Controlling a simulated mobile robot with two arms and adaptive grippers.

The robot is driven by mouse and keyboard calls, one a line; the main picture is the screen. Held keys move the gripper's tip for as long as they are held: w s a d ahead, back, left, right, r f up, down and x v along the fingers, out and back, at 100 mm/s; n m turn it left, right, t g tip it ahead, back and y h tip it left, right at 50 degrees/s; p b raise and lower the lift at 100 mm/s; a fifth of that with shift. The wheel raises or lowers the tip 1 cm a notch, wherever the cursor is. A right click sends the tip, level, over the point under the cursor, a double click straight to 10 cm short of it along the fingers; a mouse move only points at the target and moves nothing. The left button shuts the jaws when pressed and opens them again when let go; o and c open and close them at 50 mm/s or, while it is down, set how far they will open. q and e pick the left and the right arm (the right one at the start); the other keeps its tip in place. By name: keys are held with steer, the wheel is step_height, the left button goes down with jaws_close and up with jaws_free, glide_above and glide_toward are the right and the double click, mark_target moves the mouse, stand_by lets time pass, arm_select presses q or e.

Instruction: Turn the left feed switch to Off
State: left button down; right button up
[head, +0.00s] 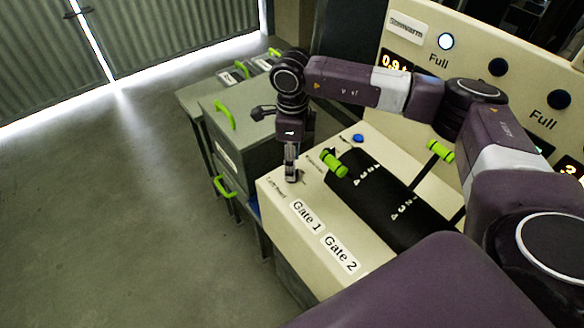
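The cream machine top (290,240) carries a small label (275,186), too small to read surely, at its left corner. My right gripper (291,178) points straight down at that corner, right beside the label. Its fingers look narrow and close together from this side, and I cannot tell whether they are shut or on something. No feed switch shows clearly; if one is at this corner, the fingers hide it, so its setting cannot be seen. My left gripper is not in view.
Green-knobbed levers (334,163) and (439,151) stand by black slotted plates behind the gripper. A blue button (358,138) is nearby. Gate 1 (306,216) and Gate 2 (340,252) labels lie in front. Grey cabinets (240,150) with green handles stand left; the floor beyond is clear.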

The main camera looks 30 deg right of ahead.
step_height(320, 180, up, 9)
steer(key=shift+f, duration=0.15)
steer(key=shift+f, duration=0.1)
stand_by(0.5)
